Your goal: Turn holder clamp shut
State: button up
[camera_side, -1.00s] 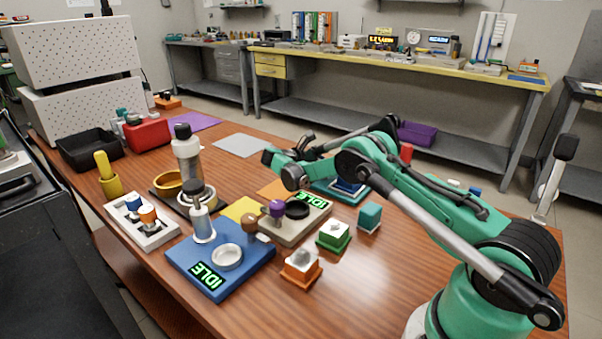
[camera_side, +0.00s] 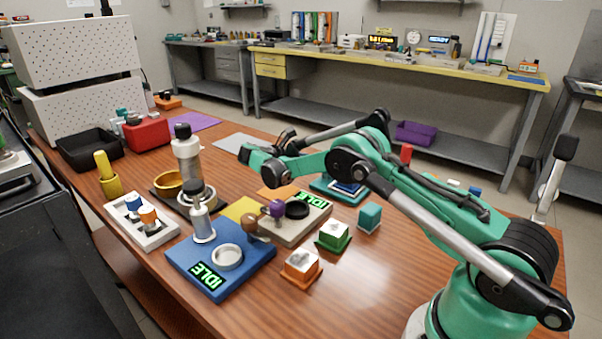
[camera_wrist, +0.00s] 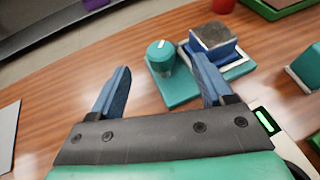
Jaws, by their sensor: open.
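The holder has a flat teal base (camera_wrist: 182,90) with a round teal knob (camera_wrist: 160,56) bearing a white mark. Beside the knob, a blue clamp (camera_wrist: 232,58) stands around a grey block (camera_wrist: 214,35). In the side view the holder base (camera_side: 325,188) is partly hidden behind my arm. My gripper (camera_wrist: 157,66) is open, with its two blue fingers spread. In the wrist view the knob shows between the fingertips, apparently beyond them, and neither finger visibly grips it. The fingers cannot be made out clearly in the side view.
A teal block (camera_side: 369,217), a green-based block (camera_side: 333,236) and an orange-based block (camera_side: 301,266) stand in front of the holder. A beige IDLE station (camera_side: 290,228) and a grey sheet (camera_side: 237,145) lie left of it. Bare wood shows around the holder.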

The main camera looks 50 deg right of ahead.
notch_tip(320, 180, up, 9)
jog(key=s+d+f+m+t+y, duration=0.2)
jog(key=s+d+f+m+y, duration=0.25)
jog(key=y, duration=0.35)
notch_tip(320, 180, up, 5)
jog(key=d+m+t+y, duration=0.2)
jog(key=m+t+y, duration=0.4)
jog(key=m+t, duration=0.1)
jog(key=shift+n, duration=0.25)
jog(key=x, duration=0.3)
jog(key=s+x, duration=0.1)
jog(key=x, duration=0.3)
jog(key=s+x, duration=0.1)
jog(key=x, duration=0.3)
jog(key=shift+a+f, duration=0.25)
jog(key=shift+f, duration=0.2)
jog(key=shift+c, duration=0.2)
grip_shut()
